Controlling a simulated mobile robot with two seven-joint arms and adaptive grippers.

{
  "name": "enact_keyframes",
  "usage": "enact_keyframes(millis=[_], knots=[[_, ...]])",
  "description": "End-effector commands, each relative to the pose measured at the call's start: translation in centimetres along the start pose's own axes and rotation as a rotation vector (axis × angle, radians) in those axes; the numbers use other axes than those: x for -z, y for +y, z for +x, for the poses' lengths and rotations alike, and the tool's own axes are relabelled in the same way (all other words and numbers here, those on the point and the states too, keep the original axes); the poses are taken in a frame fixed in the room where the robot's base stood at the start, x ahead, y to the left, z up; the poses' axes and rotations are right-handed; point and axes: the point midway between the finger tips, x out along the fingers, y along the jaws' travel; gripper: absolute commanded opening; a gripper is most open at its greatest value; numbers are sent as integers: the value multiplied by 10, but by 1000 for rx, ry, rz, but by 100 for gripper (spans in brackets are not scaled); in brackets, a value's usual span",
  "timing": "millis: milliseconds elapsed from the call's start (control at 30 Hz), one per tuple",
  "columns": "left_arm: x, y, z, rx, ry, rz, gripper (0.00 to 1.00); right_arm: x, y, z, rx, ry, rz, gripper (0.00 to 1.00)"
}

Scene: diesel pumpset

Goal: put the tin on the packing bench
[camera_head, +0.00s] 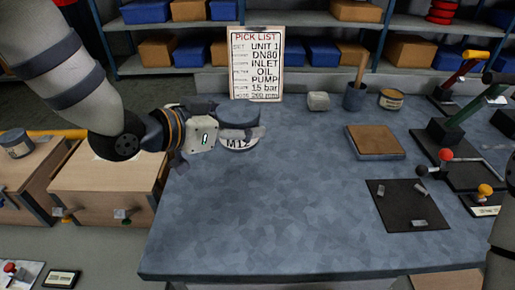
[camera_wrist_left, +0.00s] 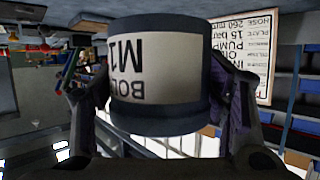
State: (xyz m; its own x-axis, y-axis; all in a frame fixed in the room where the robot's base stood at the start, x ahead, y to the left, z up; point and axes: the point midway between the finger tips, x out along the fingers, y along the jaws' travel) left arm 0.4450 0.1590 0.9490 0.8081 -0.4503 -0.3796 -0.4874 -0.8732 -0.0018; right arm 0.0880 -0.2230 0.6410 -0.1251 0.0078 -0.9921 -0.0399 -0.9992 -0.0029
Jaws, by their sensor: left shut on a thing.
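The tin (camera_head: 238,136) is blue-grey with a white label whose lettering includes "M12". It fills the middle of the left wrist view (camera_wrist_left: 157,75), where its label reads upside down. My left gripper (camera_head: 222,127) is shut on the tin, with its fingers on both sides of it. The tin looks upright in the head view, over the back left part of the blue-grey bench top (camera_head: 260,220). I cannot tell whether its base touches the bench. My right gripper is not in view.
A pick list board (camera_head: 256,63) stands at the back edge. A grey block (camera_head: 318,101), a dark cup (camera_head: 354,97), another tin (camera_head: 391,99), a brown-topped pad (camera_head: 375,141) and a black mat (camera_head: 407,205) lie to the right. The bench's front middle is clear. Wooden drawers (camera_head: 105,185) stand left.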

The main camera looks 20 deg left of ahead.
Motion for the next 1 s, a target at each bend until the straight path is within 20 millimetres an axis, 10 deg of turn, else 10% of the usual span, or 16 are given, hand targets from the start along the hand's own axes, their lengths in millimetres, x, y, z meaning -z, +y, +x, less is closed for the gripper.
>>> enact_keyframes(millis=[400,867,900,1000], knots=[[-45,15,60,0,-10,-7,21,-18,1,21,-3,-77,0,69],[-64,14,67,2,-1,-2,21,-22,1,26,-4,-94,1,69],[-66,14,68,2,-3,-2,69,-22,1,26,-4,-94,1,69],[-65,14,67,2,-3,-2,87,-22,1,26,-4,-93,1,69]])
